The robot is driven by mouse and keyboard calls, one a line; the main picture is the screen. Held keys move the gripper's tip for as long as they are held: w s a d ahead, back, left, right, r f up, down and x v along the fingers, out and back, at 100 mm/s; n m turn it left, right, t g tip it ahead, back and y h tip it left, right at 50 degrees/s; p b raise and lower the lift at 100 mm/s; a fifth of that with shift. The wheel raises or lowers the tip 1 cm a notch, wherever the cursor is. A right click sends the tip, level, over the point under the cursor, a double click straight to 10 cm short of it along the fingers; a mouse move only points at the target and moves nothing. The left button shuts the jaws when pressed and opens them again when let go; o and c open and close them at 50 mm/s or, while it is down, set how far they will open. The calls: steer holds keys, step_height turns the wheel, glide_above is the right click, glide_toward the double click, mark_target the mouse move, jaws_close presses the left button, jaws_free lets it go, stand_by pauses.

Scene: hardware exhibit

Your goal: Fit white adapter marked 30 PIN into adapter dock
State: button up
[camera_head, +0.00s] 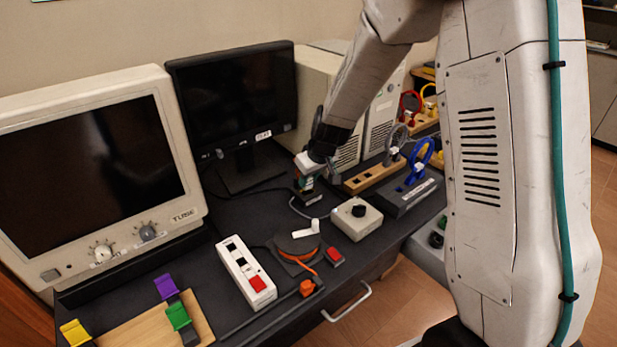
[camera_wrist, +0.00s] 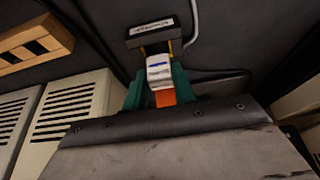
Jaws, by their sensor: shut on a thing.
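My gripper (camera_head: 307,181) is over the dark desk in the head view, beside the black monitor. In the wrist view, the green fingers of my gripper (camera_wrist: 160,84) are shut on the white adapter (camera_wrist: 158,69), which has a blue mark on it and an orange part behind it. The adapter dock (camera_wrist: 150,32), a black block with a pale label, is right at the adapter's front end. The dock also shows below my gripper in the head view (camera_head: 312,200). I cannot tell whether the adapter is touching or inside it. The label's print is too small to read.
A grey box with a black knob (camera_head: 357,219) and a wooden block with slots (camera_head: 374,176) stand to the right. A grey cable runs by the dock.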

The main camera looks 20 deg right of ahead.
steer(key=shift+f, duration=1.15)
stand_by(2.2)
steer(key=o, duration=1.7)
steer(key=shift+c, duration=0.2)
steer(key=a+v, duration=0.1)
steer(key=v, duration=0.6)
steer(key=shift+d+r, duration=0.2)
steer(key=shift+d, duration=0.35)
steer(key=shift+s, duration=0.1)
